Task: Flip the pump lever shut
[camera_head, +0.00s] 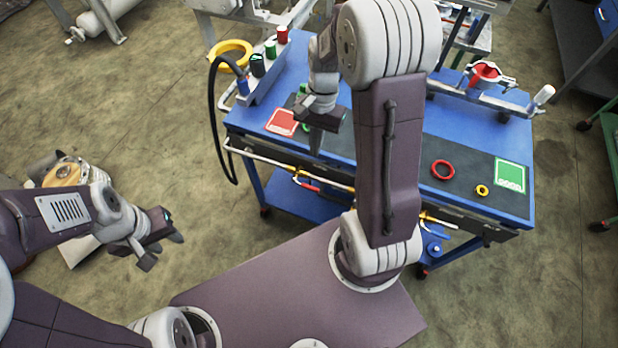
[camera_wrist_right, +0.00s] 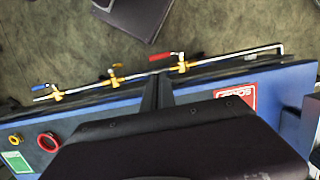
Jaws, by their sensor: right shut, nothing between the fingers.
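A pipe with several yellow valves runs along the front edge of the blue workbench (camera_head: 335,100). In the right wrist view, one valve has a red lever (camera_wrist_right: 160,56), one a dark lever (camera_wrist_right: 112,72) and one a blue lever (camera_wrist_right: 40,88). I cannot tell which is the pump lever. The red lever (camera_head: 309,186) also shows in the head view. My right gripper (camera_head: 317,140) is shut and empty, pointing down over the bench's front part, apart from the levers. It also shows in the wrist view (camera_wrist_right: 158,90). My left gripper (camera_head: 163,252) is open and empty over the floor.
A red card (camera_head: 282,122), a green card (camera_head: 510,175), a red ring (camera_head: 443,170) and a small yellow ring (camera_head: 482,190) lie on the bench. A black hose (camera_head: 213,120) hangs at its left side. My right arm hides the bench's middle.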

